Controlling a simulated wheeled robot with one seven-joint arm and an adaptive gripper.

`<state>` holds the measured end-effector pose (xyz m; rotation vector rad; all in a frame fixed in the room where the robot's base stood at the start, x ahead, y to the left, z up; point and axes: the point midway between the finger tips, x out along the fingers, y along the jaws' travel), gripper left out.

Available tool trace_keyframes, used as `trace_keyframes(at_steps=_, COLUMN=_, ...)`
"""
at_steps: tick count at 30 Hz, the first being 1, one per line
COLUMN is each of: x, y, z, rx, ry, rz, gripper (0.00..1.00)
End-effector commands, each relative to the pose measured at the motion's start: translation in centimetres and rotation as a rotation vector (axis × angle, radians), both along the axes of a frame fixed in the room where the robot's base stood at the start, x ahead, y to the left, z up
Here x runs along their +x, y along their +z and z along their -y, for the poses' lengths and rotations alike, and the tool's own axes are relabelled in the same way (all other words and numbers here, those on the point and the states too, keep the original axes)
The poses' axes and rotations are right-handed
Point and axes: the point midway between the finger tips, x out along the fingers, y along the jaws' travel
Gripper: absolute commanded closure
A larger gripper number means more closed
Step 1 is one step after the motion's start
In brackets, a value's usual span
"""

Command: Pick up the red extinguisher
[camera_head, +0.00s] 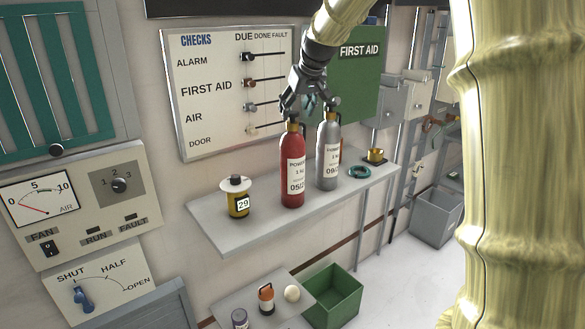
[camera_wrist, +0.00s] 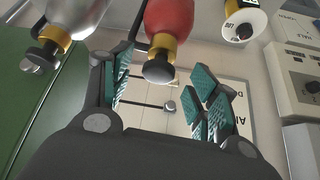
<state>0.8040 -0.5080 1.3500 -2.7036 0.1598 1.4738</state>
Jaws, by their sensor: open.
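The red extinguisher (camera_head: 293,170) stands upright on the grey wall shelf, with a brass neck, dark top and white label. In the wrist view the red extinguisher (camera_wrist: 168,20) appears inverted, its dark knob between the lines of my two fingers. My gripper (camera_head: 309,106) is open and empty, just above the tops of the extinguishers. It also shows in the wrist view (camera_wrist: 168,85), with teal finger pads spread apart. A silver extinguisher (camera_head: 328,155) stands close at the right of the red one. I cannot tell whether a finger touches either top.
The shelf (camera_head: 240,238) also holds a yellow-black canister (camera_head: 238,198) marked 29, a teal ring (camera_head: 360,172) and a small brass item (camera_head: 376,156). The CHECKS board (camera_head: 210,120) and green FIRST AID panel (camera_head: 362,70) are behind. A green bin (camera_head: 335,295) is below.

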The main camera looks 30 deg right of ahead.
Motion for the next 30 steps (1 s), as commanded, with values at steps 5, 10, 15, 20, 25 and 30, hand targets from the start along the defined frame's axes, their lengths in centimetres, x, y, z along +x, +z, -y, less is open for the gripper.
trace_keyframes(at_steps=5, x=1.4, y=-1.3, z=0.1, rx=0.000, ry=0.001, rz=-0.003, gripper=0.40)
trace_keyframes(at_steps=10, x=2.3, y=-2.8, z=0.2, rx=0.000, ry=0.001, rz=-0.002, gripper=0.40)
trace_keyframes(at_steps=15, x=2.6, y=-3.4, z=0.3, rx=-0.002, ry=0.001, rz=0.000, gripper=0.40)
trace_keyframes(at_steps=20, x=2.6, y=-3.5, z=0.3, rx=-0.002, ry=0.001, rz=0.000, gripper=0.40)
trace_keyframes(at_steps=25, x=2.6, y=-3.5, z=0.3, rx=-0.001, ry=0.002, rz=0.000, gripper=0.64)
trace_keyframes(at_steps=30, x=2.6, y=-3.5, z=0.3, rx=0.000, ry=0.001, rz=-0.001, gripper=0.95)
